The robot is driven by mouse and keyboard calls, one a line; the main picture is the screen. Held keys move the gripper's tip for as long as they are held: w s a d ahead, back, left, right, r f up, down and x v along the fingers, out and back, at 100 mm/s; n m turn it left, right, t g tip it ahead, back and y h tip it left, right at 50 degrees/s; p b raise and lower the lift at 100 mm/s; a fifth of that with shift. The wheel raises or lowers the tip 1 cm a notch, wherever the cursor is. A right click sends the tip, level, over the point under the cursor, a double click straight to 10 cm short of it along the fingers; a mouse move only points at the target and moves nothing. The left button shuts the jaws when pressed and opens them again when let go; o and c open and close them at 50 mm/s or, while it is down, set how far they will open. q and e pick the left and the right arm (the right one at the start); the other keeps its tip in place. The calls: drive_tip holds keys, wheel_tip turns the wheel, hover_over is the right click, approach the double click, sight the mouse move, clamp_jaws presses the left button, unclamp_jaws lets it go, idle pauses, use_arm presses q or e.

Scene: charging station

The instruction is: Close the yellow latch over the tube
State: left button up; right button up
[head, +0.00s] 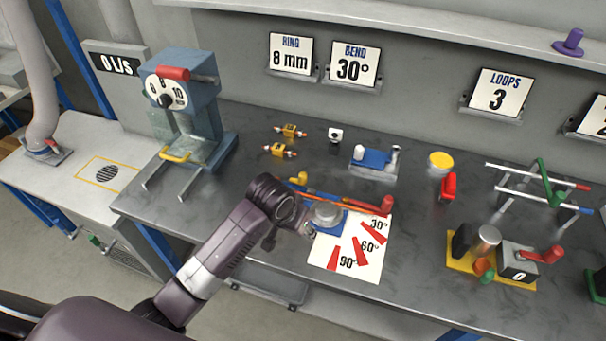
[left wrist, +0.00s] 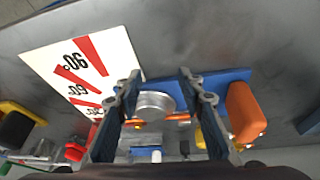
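The bending tool sits mid-table with a blue base (head: 328,222), a round silver post (head: 326,213) and a red-ended lever (head: 384,206). A yellow piece, apparently the latch (head: 298,179), stands at its left end, partly behind my arm; its position over the tube is unclear. A thin copper-orange tube (head: 350,204) runs along the tool. In the left wrist view, my left gripper (left wrist: 158,82) is open, its fingers either side of the silver post (left wrist: 155,103). My right gripper is not in view.
A white angle card (head: 352,245) lies in front of the tool. A blue dial machine (head: 185,100) stands left. Small yellow fittings (head: 280,150), a blue vise-like tool (head: 375,158), a red-handled counter device (head: 518,265) and a rod rack (head: 540,185) stand around. Table between is clear.

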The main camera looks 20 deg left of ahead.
use_arm(q)
wheel_tip(320, 180, up, 8)
drive_tip(key=r+n+y, duration=0.1)
drive_tip(key=n, duration=0.1)
hover_over(303, 174)
drive_tip(key=s, duration=0.3)
drive_tip(key=shift+t, duration=0.3)
drive_tip(key=shift+p+x, duration=0.45)
drive_tip(key=shift+x, duration=3.6)
drive_tip(key=shift+a, duration=0.1)
clamp_jaws()
